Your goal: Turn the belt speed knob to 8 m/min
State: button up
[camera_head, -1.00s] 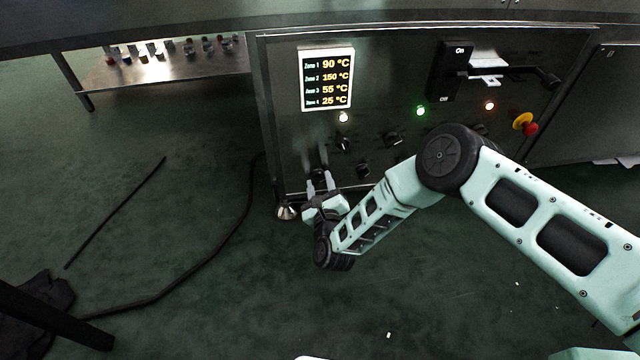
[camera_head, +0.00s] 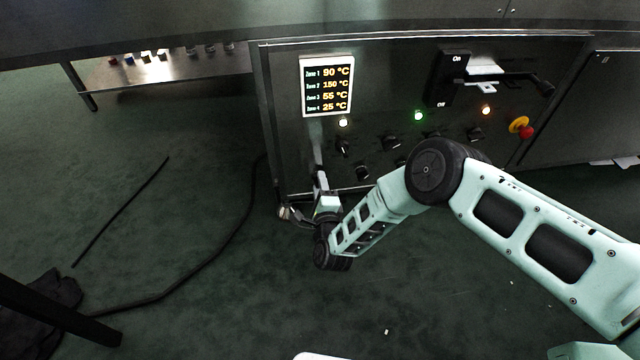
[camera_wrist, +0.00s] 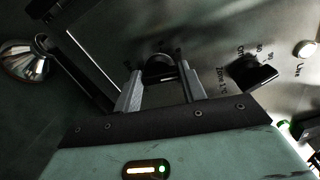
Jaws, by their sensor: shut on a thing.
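My gripper (camera_head: 319,176) is at the lower left of the dark control panel (camera_head: 285,100), near its bottom left corner. In the wrist view, its two grey fingers (camera_wrist: 157,76) are shut on a black knob (camera_wrist: 158,67), one finger on each side. The knob's own label and scale are hidden, so its name and setting cannot be read. In the head view my gripper covers this knob. Another black knob (camera_wrist: 254,73), marked Zone 1 °C, sits just right of it in the wrist view.
More black knobs (camera_head: 391,143) sit to the right on the panel. A display (camera_head: 327,86) shows zone temperatures. An On/Off lever switch (camera_head: 447,80) and a red stop button (camera_head: 526,131) are farther right. A metal foot (camera_wrist: 27,63) stands at lower left.

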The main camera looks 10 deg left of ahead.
jog(key=n+p, duration=0.1)
jog(key=n, duration=0.5)
jog(key=shift+n, duration=0.3)
jog(key=shift+f, duration=0.1)
dwell(0.3)
jog(key=o, duration=1)
jog(key=shift+s, duration=0.1)
